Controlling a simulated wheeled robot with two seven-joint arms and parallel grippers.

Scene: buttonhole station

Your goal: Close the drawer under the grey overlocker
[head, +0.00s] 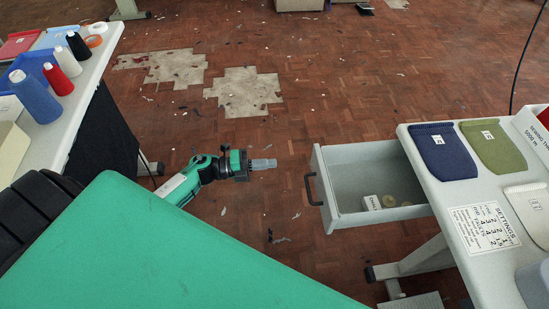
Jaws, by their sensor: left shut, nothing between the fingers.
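A light grey drawer (337,191) stands pulled out from under the white table at the right. Its front panel faces left and carries a dark handle (313,190). A small white box (372,203) and a few round pale items lie inside it. My left gripper (272,164) is shut and empty, in the air to the left of the drawer front and apart from it. The grey overlocker is only partly in view at most; a grey machine edge (535,283) shows at the lower right. My right gripper is not in view.
The right table (462,196) holds a navy and a green knitted piece, a settings card (484,228) and a red-white box. A left table (68,112) holds several thread cones. Table legs stand below the drawer. The floor between the tables is open, with scattered scraps.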

